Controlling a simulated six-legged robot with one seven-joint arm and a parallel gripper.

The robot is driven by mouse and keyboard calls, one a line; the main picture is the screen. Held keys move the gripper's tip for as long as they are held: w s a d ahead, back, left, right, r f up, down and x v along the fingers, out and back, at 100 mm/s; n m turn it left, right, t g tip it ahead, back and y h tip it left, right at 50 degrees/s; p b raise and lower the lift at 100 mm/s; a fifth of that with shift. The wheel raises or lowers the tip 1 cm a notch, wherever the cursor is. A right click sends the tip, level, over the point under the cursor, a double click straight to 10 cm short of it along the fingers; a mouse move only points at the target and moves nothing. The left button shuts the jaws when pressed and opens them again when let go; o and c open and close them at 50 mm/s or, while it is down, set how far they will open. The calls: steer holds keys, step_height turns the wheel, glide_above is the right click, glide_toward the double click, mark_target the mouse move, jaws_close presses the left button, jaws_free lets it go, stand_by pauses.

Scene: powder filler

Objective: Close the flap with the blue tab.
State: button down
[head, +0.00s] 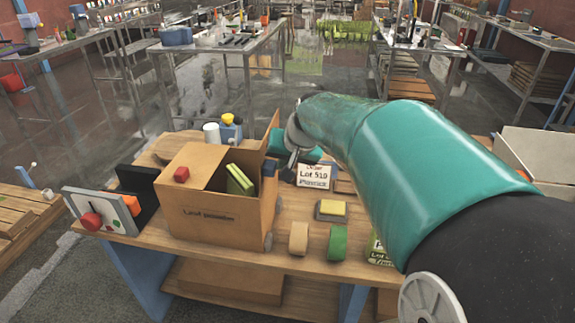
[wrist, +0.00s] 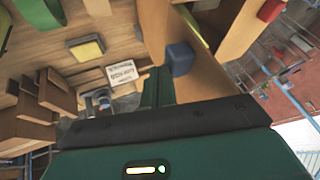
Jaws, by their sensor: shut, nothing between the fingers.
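The open cardboard box (head: 215,212) stands on the wooden workbench. Its left top flap lies flat and carries a red tab (head: 181,174). A right flap (head: 272,134) stands raised at the box's right side. The blue tab (head: 269,168) is at that side; it shows as a blue block in the wrist view (wrist: 180,58). My gripper (head: 293,158) is just right of the raised flap, partly hidden by my arm. In the wrist view my gripper's fingers (wrist: 157,86) are together and empty, close to the blue tab; contact is unclear.
A green packet (head: 240,180) stands up in the box opening. A lot sign (head: 314,176), a yellow-topped block (head: 331,210), and tan (head: 299,238) and green (head: 337,242) rolls are to the right. A grey panel with a red knob (head: 91,220) is left of the box.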

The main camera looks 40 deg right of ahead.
steer(key=w+a+f+n+g+h, duration=0.1)
steer(key=w+a+f+g+h, duration=0.1)
steer(key=w+a+g+h, duration=0.2)
steer(key=w+a+f+n+g+h, duration=0.2)
steer(key=w+a+g+h, duration=0.3)
steer(key=w+g, duration=0.2)
steer(key=shift+w+a+f, duration=0.3)
steer(key=shift+w+a, duration=0.1)
steer(key=shift+w, duration=0.4)
steer(key=shift+f, duration=0.15)
stand_by(0.4)
steer(key=shift+n, duration=0.3)
